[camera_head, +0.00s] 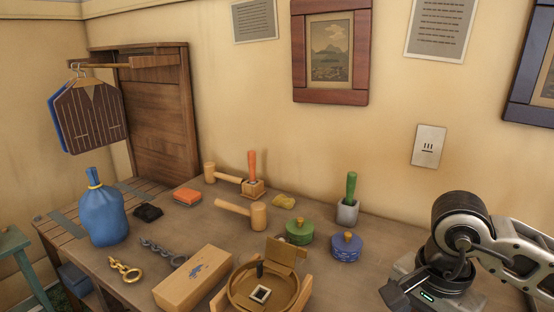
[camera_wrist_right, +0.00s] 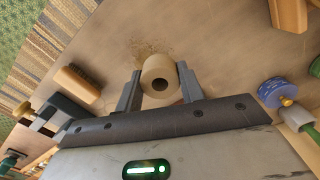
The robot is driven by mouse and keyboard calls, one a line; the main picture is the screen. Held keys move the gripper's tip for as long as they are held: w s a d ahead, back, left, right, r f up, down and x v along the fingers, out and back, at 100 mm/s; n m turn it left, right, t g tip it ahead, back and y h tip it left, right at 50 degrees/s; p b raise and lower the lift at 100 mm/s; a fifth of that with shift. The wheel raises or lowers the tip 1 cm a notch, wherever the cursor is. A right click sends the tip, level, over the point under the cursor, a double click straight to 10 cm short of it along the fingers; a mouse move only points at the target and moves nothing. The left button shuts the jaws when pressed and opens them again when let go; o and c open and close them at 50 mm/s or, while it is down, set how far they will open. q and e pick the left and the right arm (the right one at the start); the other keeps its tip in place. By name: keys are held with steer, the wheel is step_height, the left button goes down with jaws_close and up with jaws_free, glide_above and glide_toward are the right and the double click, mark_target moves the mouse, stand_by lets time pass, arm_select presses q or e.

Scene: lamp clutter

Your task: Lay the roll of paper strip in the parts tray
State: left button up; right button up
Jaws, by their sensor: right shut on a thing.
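The roll of paper strip (camera_wrist_right: 158,75) is a tan roll with a dark hole in its middle. In the right wrist view it sits between the two grey fingers of my right gripper (camera_wrist_right: 160,88), which is shut on it. I cannot tell whether it touches the table. In the head view my right gripper (camera_head: 392,294) is low at the right, over the table's front part, and the roll is hidden there. I cannot pick out the parts tray for sure in either view. My left gripper is not in view.
A round wooden container (camera_head: 240,293) with a raised lid stands at front centre, beside a long wooden box (camera_head: 194,279). A green lidded pot (camera_head: 300,234), a blue lidded pot (camera_head: 346,250) and a grey cup (camera_head: 347,213) stand behind.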

steer(key=n, duration=0.2)
steer(key=w+a+n, duration=0.1)
steer(key=n, duration=0.2)
steer(key=shift+w+a, duration=0.1)
steer(key=shift+a, duration=0.1)
steer(key=n, duration=0.2)
steer(key=a+n, duration=0.1)
steer(key=n, duration=0.1)
steer(key=w+n, duration=0.1)
steer(key=n, duration=0.1)
steer(key=shift+a+f+p, duration=0.15)
steer(key=shift+f+p, duration=0.1)
steer(key=shift+p, duration=0.15)
steer(key=shift+w+a, duration=0.1)
steer(key=shift+w, duration=0.05)
